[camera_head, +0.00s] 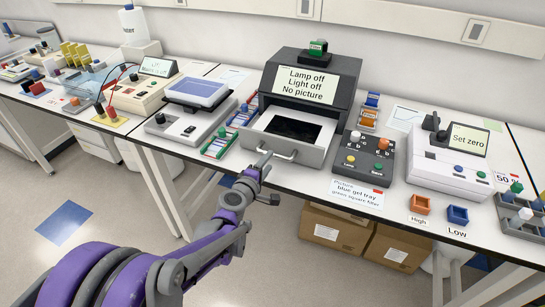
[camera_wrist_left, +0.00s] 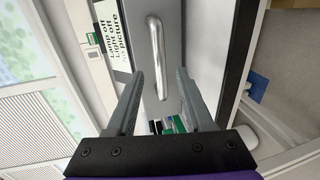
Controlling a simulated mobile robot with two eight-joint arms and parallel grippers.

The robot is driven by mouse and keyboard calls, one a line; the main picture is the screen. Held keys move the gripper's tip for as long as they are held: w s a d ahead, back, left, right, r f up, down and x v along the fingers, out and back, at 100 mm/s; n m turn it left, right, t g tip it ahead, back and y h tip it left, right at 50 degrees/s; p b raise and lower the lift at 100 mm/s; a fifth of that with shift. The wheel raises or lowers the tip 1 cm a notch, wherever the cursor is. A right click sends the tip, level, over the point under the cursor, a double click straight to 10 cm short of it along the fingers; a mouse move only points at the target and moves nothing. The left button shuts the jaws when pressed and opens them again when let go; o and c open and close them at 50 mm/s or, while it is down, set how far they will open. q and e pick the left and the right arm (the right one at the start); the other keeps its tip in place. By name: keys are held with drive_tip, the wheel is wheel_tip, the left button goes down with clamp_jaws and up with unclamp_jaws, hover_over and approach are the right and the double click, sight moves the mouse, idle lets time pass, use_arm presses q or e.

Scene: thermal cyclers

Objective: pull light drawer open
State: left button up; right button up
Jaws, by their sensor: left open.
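The dark grey imaging box (camera_head: 314,82) stands on the bench, its screen reading "Lamp off, Light off, No picture". Its drawer (camera_head: 312,153) sticks out at the front, showing a white inside with a black square. A silver bar handle (camera_head: 277,153) is on the drawer's front; it also shows in the left wrist view (camera_wrist_left: 156,50). My left gripper (camera_head: 270,180) is open just in front of the drawer, close to the handle. In the left wrist view, the handle's lower end appears between the two fingers (camera_wrist_left: 159,80); contact cannot be told. My right gripper is not in view.
A control box with coloured knobs (camera_head: 366,158) stands right of the drawer. A rack of coloured tubes (camera_head: 220,142) is close on its left. A white "Set zero" device (camera_head: 450,170) stands further right. Cardboard boxes (camera_head: 335,230) sit under the bench. The floor in front is clear.

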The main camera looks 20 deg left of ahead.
use_arm(q)
drive_tip(key=v, duration=0.5)
drive_tip(key=shift+s, duration=0.1)
drive_tip(key=s+d+f+m+g+h+p, duration=0.1)
drive_tip(key=s+d+m+g+h+p, duration=0.15)
drive_tip(key=s+d+m+g, duration=0.65)
drive_tip(key=s+a+f+m+y, duration=0.1)
drive_tip(key=s+m, duration=0.3)
drive_tip(key=s, duration=0.4)
drive_tip(key=s+a+f+m+g+y, duration=0.1)
drive_tip(key=s+f+m+y, duration=0.1)
drive_tip(key=s, duration=0.7)
drive_tip(key=f+m, duration=0.1)
drive_tip(key=m, duration=0.1)
drive_tip(key=shift+s+f+m, duration=0.15)
drive_tip(key=shift+f+m, duration=0.05)
drive_tip(key=shift+m, duration=0.1)
